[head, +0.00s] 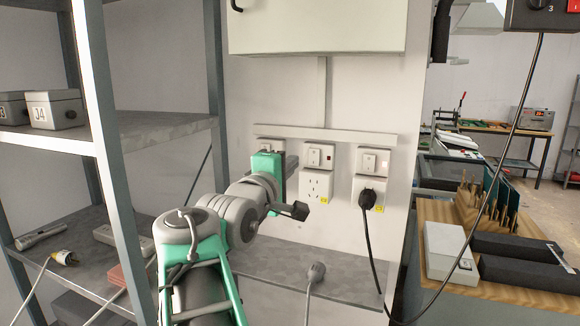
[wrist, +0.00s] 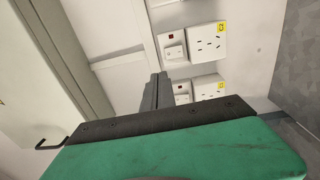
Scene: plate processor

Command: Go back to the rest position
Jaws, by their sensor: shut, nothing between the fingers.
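My gripper (head: 290,165) is in front of the wall sockets in the head view, with its green body seen from the side. In the wrist view its dark fingers (wrist: 156,92) are together with nothing between them. The left socket unit (head: 270,145) is mostly hidden behind the gripper. The middle socket (head: 318,183) is empty. A black plug (head: 368,198) sits in the right socket (head: 371,182), its cable hanging down. The wrist view shows two socket units with yellow labels, an upper one (wrist: 207,42) and a lower one (wrist: 207,88).
A metal shelf rack (head: 108,150) with small boxes (head: 54,108) stands close on the left. A grey plug (head: 317,271) stands near the grey ledge (head: 290,268) below the sockets. A wall cabinet (head: 317,28) hangs above. A wooden workbench (head: 510,296) stands at right.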

